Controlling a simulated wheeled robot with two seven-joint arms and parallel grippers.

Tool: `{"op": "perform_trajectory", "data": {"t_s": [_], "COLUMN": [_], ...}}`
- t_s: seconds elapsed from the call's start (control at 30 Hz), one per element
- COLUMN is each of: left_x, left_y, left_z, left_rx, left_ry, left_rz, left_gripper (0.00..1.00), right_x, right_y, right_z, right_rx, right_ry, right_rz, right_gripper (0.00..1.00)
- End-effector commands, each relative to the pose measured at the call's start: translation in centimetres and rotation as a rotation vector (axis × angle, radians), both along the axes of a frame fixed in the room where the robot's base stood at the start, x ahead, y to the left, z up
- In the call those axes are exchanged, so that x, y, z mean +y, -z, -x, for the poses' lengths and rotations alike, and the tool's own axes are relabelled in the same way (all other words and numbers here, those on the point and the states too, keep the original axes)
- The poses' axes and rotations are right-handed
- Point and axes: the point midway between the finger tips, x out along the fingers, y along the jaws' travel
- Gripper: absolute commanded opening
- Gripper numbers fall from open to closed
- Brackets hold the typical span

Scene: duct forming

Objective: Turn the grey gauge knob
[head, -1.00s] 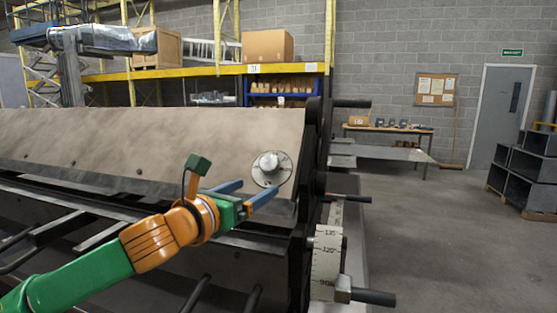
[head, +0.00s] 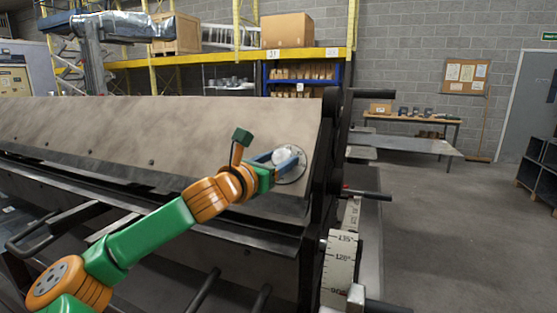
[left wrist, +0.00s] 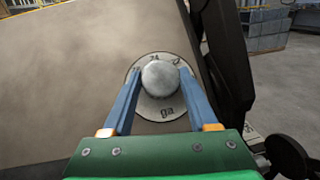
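The grey gauge knob (left wrist: 160,77) is round and sits on a pale dial plate (left wrist: 166,111) with gauge marks, on the sloped face of the bending machine (head: 200,122). In the head view the knob (head: 281,157) is partly hidden by my left gripper (head: 285,160). My left gripper's two blue fingers (left wrist: 160,84) stand on either side of the knob in the left wrist view. The fingers are spread, with the knob between their tips; I cannot tell whether they touch it. My right gripper is not in view.
An angle scale (head: 340,262) and black bars stick out at the machine's right end. A dark side plate (left wrist: 222,62) stands close to the right finger. Open floor lies to the right, with a workbench (head: 410,116) behind.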

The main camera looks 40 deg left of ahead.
Motion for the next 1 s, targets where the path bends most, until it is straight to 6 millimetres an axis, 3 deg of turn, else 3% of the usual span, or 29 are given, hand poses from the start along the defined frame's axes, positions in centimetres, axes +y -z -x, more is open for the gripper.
{"op": "perform_trajectory", "data": {"t_s": [0.03,0.17,0.2,0.67,1.0], "left_x": [0.0,0.0,0.0,-0.3,-0.7], "left_y": [0.0,0.0,0.0,-0.1,-0.4], "left_z": [0.0,0.0,0.0,0.0,-0.1], "left_rx": [0.000,0.000,0.000,-0.024,-0.075], "left_ry": [-0.001,-0.001,-0.001,-0.104,-0.325], "left_rz": [0.000,0.000,0.000,0.107,0.324], "left_gripper": [0.43,0.08,0.03,0.03,0.04], "right_x": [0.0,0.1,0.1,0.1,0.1], "right_y": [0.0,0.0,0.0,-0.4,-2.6], "right_z": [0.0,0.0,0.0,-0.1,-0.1], "right_rx": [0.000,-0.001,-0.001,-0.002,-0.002], "right_ry": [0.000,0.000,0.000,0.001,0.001], "right_rz": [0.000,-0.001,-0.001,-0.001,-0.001], "right_gripper": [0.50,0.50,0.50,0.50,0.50]}}
